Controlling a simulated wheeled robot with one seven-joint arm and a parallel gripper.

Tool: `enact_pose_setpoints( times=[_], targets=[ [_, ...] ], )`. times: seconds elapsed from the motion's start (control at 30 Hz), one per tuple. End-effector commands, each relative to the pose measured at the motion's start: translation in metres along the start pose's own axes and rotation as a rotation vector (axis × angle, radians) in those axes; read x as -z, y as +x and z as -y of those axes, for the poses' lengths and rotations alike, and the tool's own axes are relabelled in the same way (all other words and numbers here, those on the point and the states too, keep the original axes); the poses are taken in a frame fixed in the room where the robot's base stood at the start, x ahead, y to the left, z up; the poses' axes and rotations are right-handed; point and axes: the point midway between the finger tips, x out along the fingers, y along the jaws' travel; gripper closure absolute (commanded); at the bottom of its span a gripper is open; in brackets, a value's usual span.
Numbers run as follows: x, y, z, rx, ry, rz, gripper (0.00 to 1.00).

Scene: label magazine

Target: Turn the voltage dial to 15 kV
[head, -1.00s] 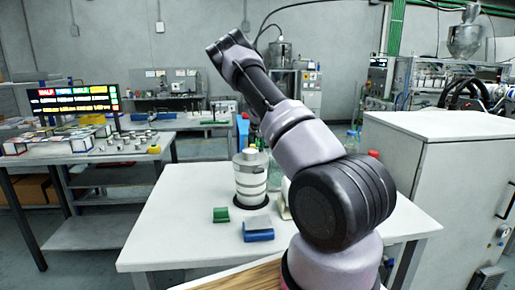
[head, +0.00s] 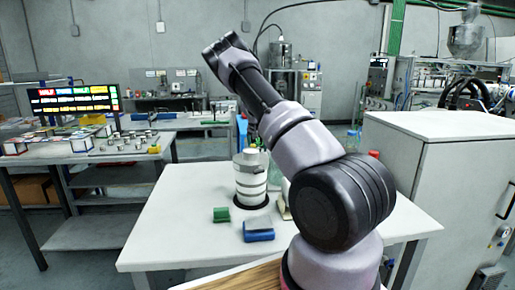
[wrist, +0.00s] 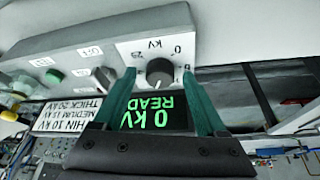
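The voltage dial (wrist: 160,72) is a dark round knob on a white plate marked kV, with 0 and 25 beside it, in the wrist view. The view is turned, so lettering looks upside down. A black display (wrist: 155,113) with green digits reads 0 kV. My gripper (wrist: 159,76) has two green fingers, apart, reaching toward the dial, one on either side in the picture. I cannot tell whether they touch it. The head view does not show the dial or the fingers clearly.
A thickness label (wrist: 68,117) lists thin 10, medium 15 and thick 20 kV. A selector knob (wrist: 104,77) and a green button (wrist: 54,76) sit left of the dial. In the head view a white table (head: 180,235) carries a striped canister (head: 250,180) and a blue block (head: 258,230).

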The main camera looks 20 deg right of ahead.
Motion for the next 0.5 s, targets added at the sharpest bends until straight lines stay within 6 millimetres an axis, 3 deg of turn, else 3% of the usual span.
enact_pose_setpoints(
  times=[0.23,0.5],
  targets=[
    [0.001,-0.013,0.001,0.002,0.000,-0.002,0.26],
    [0.001,-0.067,0.001,0.003,0.000,-0.002,0.26]
  ],
)
